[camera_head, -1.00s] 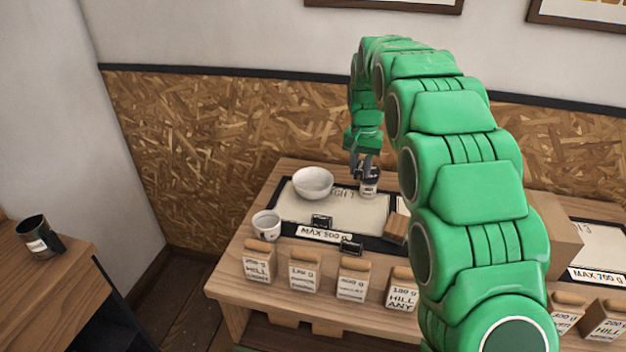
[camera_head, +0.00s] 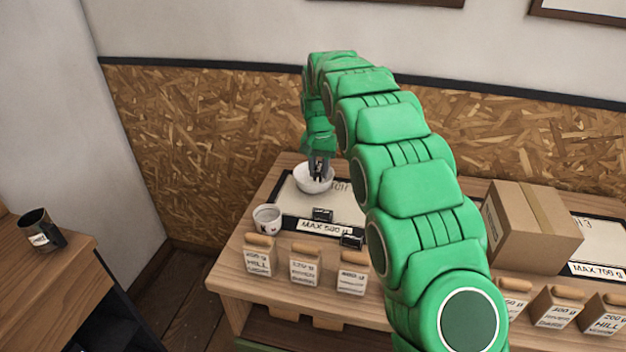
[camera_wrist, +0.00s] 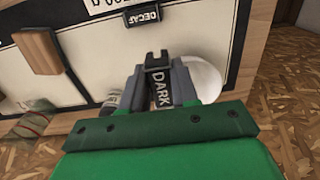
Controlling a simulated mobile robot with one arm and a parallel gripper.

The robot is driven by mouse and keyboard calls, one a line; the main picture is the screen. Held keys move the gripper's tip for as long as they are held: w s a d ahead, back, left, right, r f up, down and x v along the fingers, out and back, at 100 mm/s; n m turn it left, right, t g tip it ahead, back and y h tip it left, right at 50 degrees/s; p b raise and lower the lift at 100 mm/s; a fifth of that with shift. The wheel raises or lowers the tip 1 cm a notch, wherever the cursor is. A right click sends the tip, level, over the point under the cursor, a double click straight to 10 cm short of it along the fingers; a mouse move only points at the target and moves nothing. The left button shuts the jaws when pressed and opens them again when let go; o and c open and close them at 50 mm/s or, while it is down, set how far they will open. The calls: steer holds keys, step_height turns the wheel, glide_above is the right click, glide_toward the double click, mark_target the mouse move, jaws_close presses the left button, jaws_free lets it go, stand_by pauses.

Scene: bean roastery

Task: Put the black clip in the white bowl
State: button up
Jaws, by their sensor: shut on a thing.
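My gripper (camera_head: 318,175) is shut on a black clip (camera_wrist: 158,85) with the word DARK on it, seen between the fingers in the wrist view. The white bowl (camera_head: 302,184) stands on the scale tray at the back left of the table. In the head view the fingertips are in front of and over the bowl. In the wrist view the bowl (camera_wrist: 206,76) shows just right of the fingers, partly hidden by them. I cannot tell the exact height of the clip above the bowl. The clip is hard to make out in the head view.
Two other black clips, (camera_head: 322,215) and (camera_head: 351,238), are near the tray's front edge; one reads DECAF in the wrist view (camera_wrist: 145,22). A white cup (camera_head: 267,218) is left of them. Labelled bags (camera_head: 305,266) line the front. A cardboard box (camera_head: 530,228) stands right.

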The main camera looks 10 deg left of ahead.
steer(key=w+a+f, duration=0.1)
steer(key=w, duration=0.1)
steer(key=w+f, duration=0.1)
steer(key=f, duration=0.1)
steer(key=w+a+f, duration=0.1)
steer(key=w, duration=0.1)
steer(key=shift+w+a+f, duration=0.15)
steer(key=shift+w+a, duration=0.15)
steer(key=shift+w, duration=0.05)
steer(key=shift+w+a+f, duration=0.2)
steer(key=shift+w+f, duration=0.25)
steer(key=shift+w, duration=0.05)
steer(key=shift+w+a+f, duration=0.15)
steer(key=shift+w+f, duration=0.2)
steer(key=shift+f, duration=0.35)
steer(key=shift+w+a+f, duration=0.25)
steer(key=shift+w+f, duration=0.3)
steer(key=shift+f, duration=0.05)
steer(key=shift+w+a+f, duration=0.1)
steer(key=shift+w+f, duration=0.05)
steer(key=shift+f, duration=1.55)
steer(key=shift+f, duration=0.1)
